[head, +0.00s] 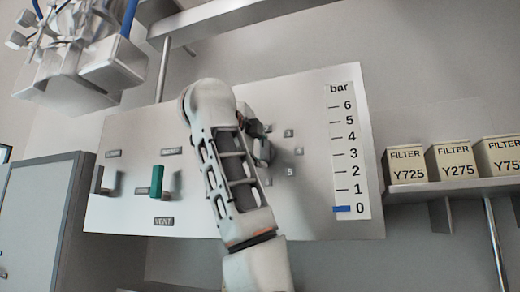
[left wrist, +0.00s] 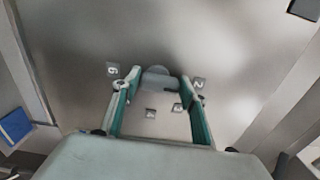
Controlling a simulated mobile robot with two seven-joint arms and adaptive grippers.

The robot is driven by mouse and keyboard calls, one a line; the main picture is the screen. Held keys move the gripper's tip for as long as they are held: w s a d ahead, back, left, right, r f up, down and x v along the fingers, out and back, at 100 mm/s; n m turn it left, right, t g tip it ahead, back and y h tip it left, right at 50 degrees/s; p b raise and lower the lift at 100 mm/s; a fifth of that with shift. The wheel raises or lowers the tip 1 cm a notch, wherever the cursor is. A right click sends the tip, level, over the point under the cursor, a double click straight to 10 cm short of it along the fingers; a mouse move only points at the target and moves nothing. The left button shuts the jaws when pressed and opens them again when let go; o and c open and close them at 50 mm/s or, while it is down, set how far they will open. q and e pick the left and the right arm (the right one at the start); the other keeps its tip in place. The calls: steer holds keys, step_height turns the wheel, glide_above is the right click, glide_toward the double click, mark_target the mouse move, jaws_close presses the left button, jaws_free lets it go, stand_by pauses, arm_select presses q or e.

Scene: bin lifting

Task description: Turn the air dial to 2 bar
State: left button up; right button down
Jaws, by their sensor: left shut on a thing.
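The grey air dial (left wrist: 158,78) is on the pale wall panel, between the fingers of my left gripper (left wrist: 160,82) in the left wrist view. In the head view my left gripper (head: 262,146) is at the panel, shut on the dial, and my forearm hides most of it. The dial's pointer cannot be made out. The bar scale (head: 345,150) runs from 0 to 6, and its blue marker (head: 341,209) is at 0. My right gripper is not in view.
A green lever (head: 157,181) and a grey lever (head: 98,180) are on the panel's left side, with a VENT plate (head: 163,221) below. Filter boxes (head: 452,161) stand on a shelf at the right. A grey cabinet (head: 38,220) is at the lower left.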

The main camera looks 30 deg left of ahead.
arm_select(q)
steer(key=shift+n, duration=0.3)
steer(key=o, duration=1.1)
steer(key=shift+v, duration=3.75)
